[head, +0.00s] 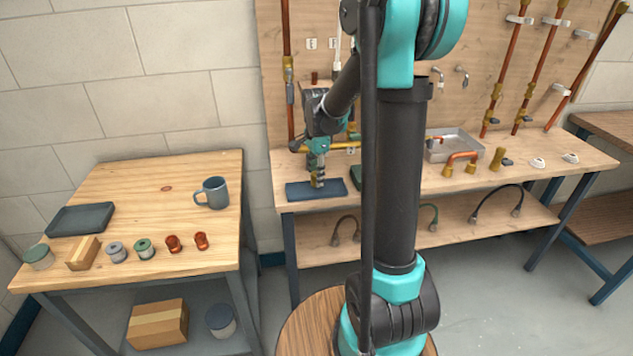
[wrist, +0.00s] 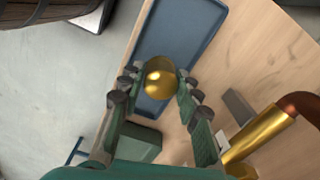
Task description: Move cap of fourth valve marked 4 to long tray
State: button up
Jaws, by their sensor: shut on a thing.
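My gripper (head: 318,170) points down over the workbench and also shows in the wrist view (wrist: 159,76). Its fingers are shut on a rounded brass cap (wrist: 160,84), one finger on each side. In the wrist view, the long blue-grey tray (wrist: 190,30) lies below and beyond the cap. The tray also shows in the head view (head: 298,192), on the bench's front left part. The cap appears to be over the tray, but its height above it is hard to judge. The fourth valve is not identifiable; my arm hides part of the bench.
A brass pipe (wrist: 262,134) with a copper end lies right of the gripper in the wrist view. A green box (wrist: 138,142) is near the tray. A metal tray (head: 437,152) with pipe parts stands farther right. A side table (head: 180,185) holds a mug and small parts.

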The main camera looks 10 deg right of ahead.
jog(key=shift+f, duration=1.25)
jog(key=shift+f, duration=0.1)
jog(key=o, duration=0.9)
